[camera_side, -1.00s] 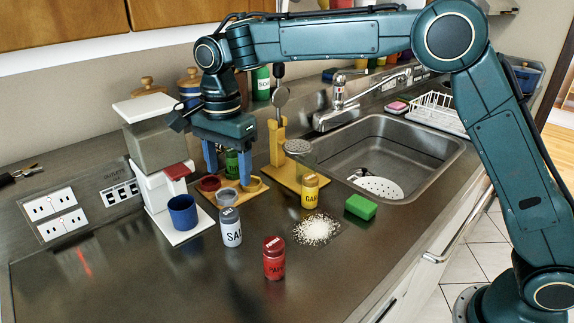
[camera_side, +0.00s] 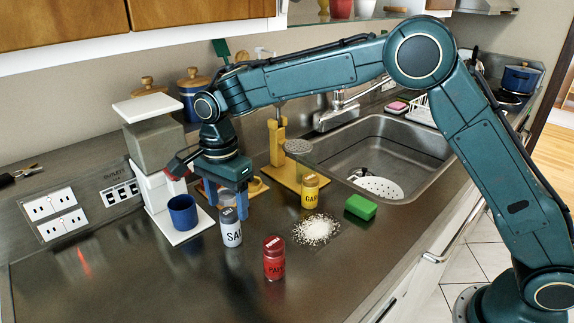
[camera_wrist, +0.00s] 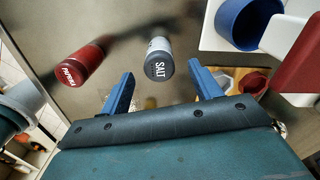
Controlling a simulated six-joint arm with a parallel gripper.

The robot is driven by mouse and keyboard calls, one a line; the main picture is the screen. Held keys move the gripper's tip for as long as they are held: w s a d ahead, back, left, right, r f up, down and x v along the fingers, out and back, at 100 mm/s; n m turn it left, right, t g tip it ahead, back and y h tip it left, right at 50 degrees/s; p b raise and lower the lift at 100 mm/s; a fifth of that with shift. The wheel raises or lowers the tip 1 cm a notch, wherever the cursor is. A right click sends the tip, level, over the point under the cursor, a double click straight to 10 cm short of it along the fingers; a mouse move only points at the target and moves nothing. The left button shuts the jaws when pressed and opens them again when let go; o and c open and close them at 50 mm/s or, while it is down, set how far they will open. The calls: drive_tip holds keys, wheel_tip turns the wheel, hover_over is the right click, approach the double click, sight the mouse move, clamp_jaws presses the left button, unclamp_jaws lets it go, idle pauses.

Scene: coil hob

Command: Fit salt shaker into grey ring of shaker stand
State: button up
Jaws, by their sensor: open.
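The salt shaker (camera_side: 231,232), pale grey-white with dark lettering, stands upright on the counter in front of the shaker stand. My gripper (camera_side: 227,206) is open just above and behind it in the side view. In the wrist view the salt shaker (camera_wrist: 158,62) shows between the open fingers (camera_wrist: 162,85), beyond their tips; I see no contact. The shaker stand (camera_side: 258,188) is mostly hidden behind my gripper, with its yellow part showing at the right. In the wrist view its red ring (camera_wrist: 253,83) shows beside the right finger.
A red paprika shaker (camera_side: 274,259) stands at the front, and a yellow shaker (camera_side: 310,191) at the right. Spilled salt (camera_side: 316,230) and a green sponge (camera_side: 361,207) lie nearby. A blue cup (camera_side: 183,212) stands left of the salt shaker. The front-left counter is clear.

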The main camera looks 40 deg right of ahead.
sight(230, 224)
drive_tip(key=shift+f, duration=0.75)
drive_tip(key=shift+f, duration=2.6)
drive_tip(key=c, duration=1.1)
drive_tip(key=shift+r, duration=0.2)
wheel_tip(230, 224, up, 20)
drive_tip(key=shift+f, duration=0.15)
